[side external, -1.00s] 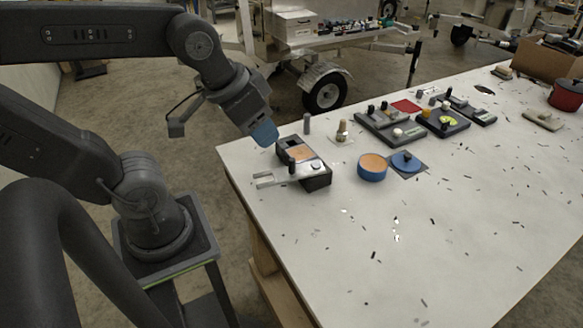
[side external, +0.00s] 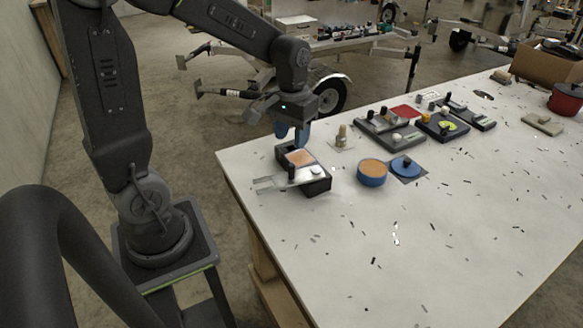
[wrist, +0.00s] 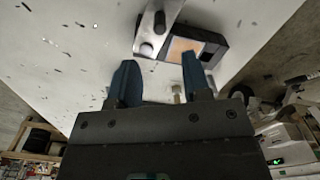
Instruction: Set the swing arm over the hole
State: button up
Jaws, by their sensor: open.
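A black box (side external: 318,187) sits near the table's left edge with a tan square opening (side external: 300,158) in its top. The metal swing arm (side external: 272,183) lies across the box's near side, beside the opening, which is uncovered. Its forked end sticks out left past the box, and a dark upright knob (side external: 291,171) stands on it. In the wrist view the swing arm (wrist: 154,30), knob (wrist: 146,49) and opening (wrist: 184,46) lie beyond the fingers. My gripper (side external: 292,137) is open and empty above the box's far end; its blue fingers also show in the wrist view (wrist: 161,80).
A brass-topped fitting (side external: 342,137) stands just right of my gripper. A blue round tin (side external: 372,175) and a blue lid (side external: 405,166) lie right of the box. Dark fixture trays (side external: 390,132) stand farther back. The near table is clear except for small scraps.

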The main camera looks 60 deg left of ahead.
aim_at(292, 164)
notch_tip(292, 164, down, 10)
jog(key=shift+r, duration=0.1)
dwell(0.4)
grip_shut()
dwell(0.3)
